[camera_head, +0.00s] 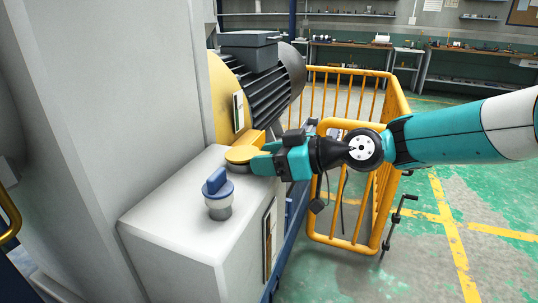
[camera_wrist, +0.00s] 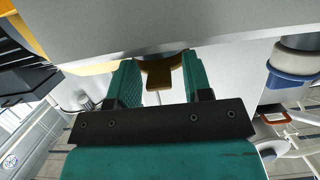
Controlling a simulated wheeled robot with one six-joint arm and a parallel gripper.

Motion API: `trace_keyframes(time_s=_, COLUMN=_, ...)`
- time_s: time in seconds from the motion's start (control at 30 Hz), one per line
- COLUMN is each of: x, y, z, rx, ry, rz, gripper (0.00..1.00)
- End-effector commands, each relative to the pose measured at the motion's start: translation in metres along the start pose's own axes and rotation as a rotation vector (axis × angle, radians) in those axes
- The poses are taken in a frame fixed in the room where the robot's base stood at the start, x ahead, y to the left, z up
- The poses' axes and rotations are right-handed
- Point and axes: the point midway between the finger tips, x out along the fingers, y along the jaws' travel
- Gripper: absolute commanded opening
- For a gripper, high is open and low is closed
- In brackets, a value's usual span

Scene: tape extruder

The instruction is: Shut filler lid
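A round yellow lid (camera_head: 241,155) lies about flat at the far end of the top of a white box (camera_head: 165,213). I cannot tell whether it sits fully down on its opening. My gripper (camera_head: 262,164) reaches in from the right, at the lid's near right edge. In the wrist view, the two teal fingers of my gripper (camera_wrist: 158,72) stand apart, with a yellow-brown tab (camera_wrist: 159,75) between them. A gap shows on both sides of the tab.
A blue-handled cap (camera_head: 217,185) on a grey neck stands on the box nearer the camera. A motor (camera_head: 262,70) with dark fins rises behind the lid. A yellow railing (camera_head: 340,235) stands below my arm. Open green floor lies to the right.

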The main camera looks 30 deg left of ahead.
Motion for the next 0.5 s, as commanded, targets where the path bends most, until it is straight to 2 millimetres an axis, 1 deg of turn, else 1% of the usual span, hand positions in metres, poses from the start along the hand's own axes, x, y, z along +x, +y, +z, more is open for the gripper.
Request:
trace_keyframes(time_s=0.33, x=-0.004, y=0.002, z=-0.004, rx=-0.006, ry=0.008, rz=0.006, gripper=0.51)
trace_keyframes(time_s=0.43, x=-0.013, y=0.003, z=-0.004, rx=-0.006, ry=0.008, rz=0.008, gripper=0.51)
trace_keyframes(time_s=0.5, x=-0.025, y=0.003, z=-0.004, rx=-0.005, ry=0.008, rz=0.009, gripper=0.51)
